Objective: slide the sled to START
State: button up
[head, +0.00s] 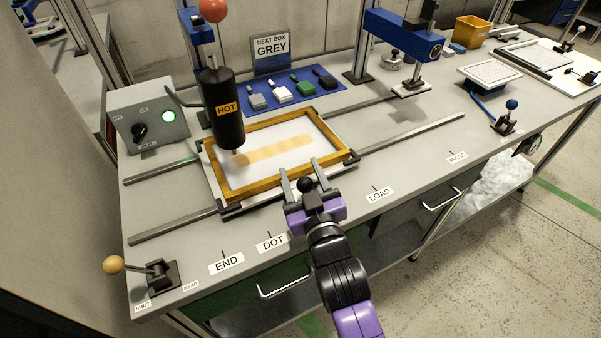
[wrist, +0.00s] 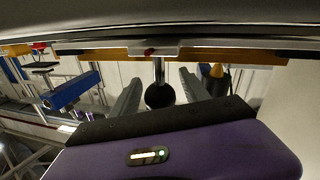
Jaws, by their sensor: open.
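The sled (head: 282,192) is a flat carriage with a yellow-orange frame on two rails at the left of the bench. My gripper (head: 304,172) is open, with a finger on each side of the knob. The wrist view also shows the knob (wrist: 160,95) between the two fingers, with gaps on both sides. The END (head: 226,263), DOT (head: 271,242) and LOAD (head: 380,194) labels lie along the front edge. I see no START label; my arm hides part of that edge.
The HOT cylinder (head: 222,108) hangs over the sled's left part. A control box (head: 149,115) with a lit green light stands at the left. The rails between sled and press look clear.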

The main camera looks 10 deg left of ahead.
aim_at(307, 191)
jog(key=v, duration=0.7)
jog(key=shift+s+d, duration=0.1)
jog(key=shift+s, duration=0.3)
dwell(0.3)
jog(key=shift+r, duration=0.25)
jog(key=s+d+f+m+h, duration=0.1)
jog(key=s+d+m+h, duration=0.1)
jog(key=s+d, duration=0.5)
jog(key=s+d+f+m+g+h, duration=0.1)
jog(key=s+d, duration=0.7)
jog(key=s, duration=0.8)
jog(key=s+d+m+h, duration=0.3)
jog(key=s+d, duration=0.4)
jog(key=s, duration=0.5)
jog(key=shift+d+f+m+g+h, duration=0.4)
jog(key=shift+h, duration=0.1)
